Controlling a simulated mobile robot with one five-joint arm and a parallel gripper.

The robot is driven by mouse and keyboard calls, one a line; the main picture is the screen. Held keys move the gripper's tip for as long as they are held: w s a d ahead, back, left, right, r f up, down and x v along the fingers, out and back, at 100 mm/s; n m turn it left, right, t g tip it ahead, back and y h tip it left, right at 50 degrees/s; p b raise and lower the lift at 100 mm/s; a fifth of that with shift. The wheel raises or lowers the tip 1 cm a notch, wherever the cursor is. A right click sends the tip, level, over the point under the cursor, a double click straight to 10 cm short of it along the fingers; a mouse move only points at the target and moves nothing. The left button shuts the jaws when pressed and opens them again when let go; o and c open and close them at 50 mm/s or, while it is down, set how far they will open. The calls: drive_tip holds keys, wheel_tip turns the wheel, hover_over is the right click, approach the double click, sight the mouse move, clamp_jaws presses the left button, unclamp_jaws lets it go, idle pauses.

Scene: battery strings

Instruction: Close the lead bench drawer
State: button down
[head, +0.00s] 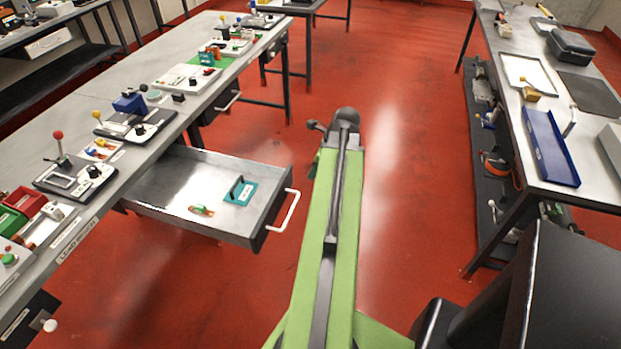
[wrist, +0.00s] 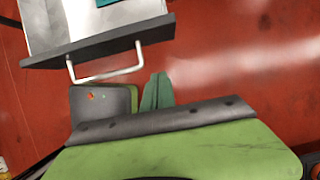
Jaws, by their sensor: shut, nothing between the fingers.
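The bench drawer (head: 170,190) stands pulled out from the left bench (head: 135,85). It is a grey metal tray with a white bar handle (head: 285,212) on its front. A teal block (head: 238,191) and a small green and orange item (head: 201,210) lie in it. In the wrist view the drawer front (wrist: 100,42) and its handle (wrist: 105,75) show at the top left. My gripper (wrist: 143,95) is shut and empty, just below and right of the handle in that view, apart from it. In the head view my arm is right of the drawer; the fingertips are not clear.
The left bench top carries switch boxes, levers and coloured bins (head: 22,205). A second bench (head: 535,110) with a blue tray (head: 550,148) and a black case (head: 571,46) stands at the right. The red floor (head: 400,180) between the benches is clear.

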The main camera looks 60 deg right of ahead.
drive_tip(key=w+a+f+b, duration=0.1)
drive_tip(key=w+f+b, duration=0.3)
drive_tip(key=w+f, duration=0.2)
drive_tip(key=shift+w+a, duration=0.15)
drive_tip(key=shift+a, duration=0.15)
